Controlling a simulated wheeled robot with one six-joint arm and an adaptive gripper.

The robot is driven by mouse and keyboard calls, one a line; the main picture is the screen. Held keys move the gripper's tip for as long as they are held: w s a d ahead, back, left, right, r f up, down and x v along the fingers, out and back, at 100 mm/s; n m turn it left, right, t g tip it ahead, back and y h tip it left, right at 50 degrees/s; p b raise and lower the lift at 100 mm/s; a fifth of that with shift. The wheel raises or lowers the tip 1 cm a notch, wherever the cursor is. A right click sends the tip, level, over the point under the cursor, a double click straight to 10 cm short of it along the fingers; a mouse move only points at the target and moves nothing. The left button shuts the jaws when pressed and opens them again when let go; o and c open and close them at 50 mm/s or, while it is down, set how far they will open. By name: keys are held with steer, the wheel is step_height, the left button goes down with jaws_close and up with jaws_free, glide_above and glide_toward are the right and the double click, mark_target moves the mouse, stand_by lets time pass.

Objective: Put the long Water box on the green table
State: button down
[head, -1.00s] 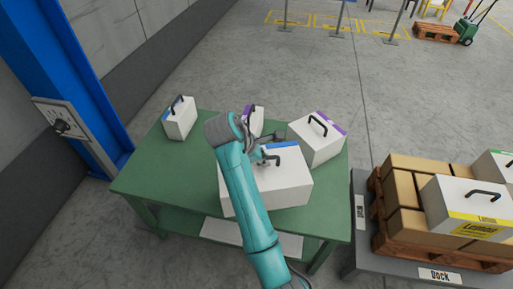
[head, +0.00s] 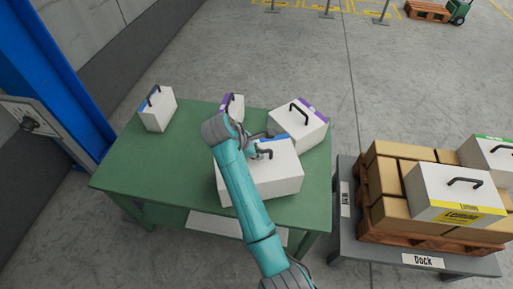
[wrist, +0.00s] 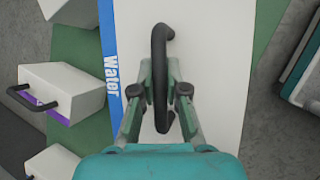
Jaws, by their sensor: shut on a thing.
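The long Water box (head: 265,182) is white with a blue strip and a black handle. In the head view it is at the front of the green table (head: 150,170), over its top. I cannot tell whether its underside touches the table. In the wrist view the box (wrist: 212,60) fills the middle, with "Water" on its blue strip. My gripper (wrist: 162,85) is shut on the box's black handle, a finger on each side. In the head view my gripper (head: 260,145) is partly hidden by my arm, which also covers part of the box.
A purple-striped box (head: 307,136) stands close behind the Water box. Another purple-striped box (head: 237,106) and a small blue-striped box (head: 160,112) stand farther back and left. The table's left part is clear. A loaded pallet (head: 385,222) stands at right beside the table.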

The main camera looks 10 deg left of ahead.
steer(key=shift+f, duration=1.7)
steer(key=c, duration=1.2)
jaws_free()
steer(key=shift+f, duration=0.1)
steer(key=v, duration=1.2)
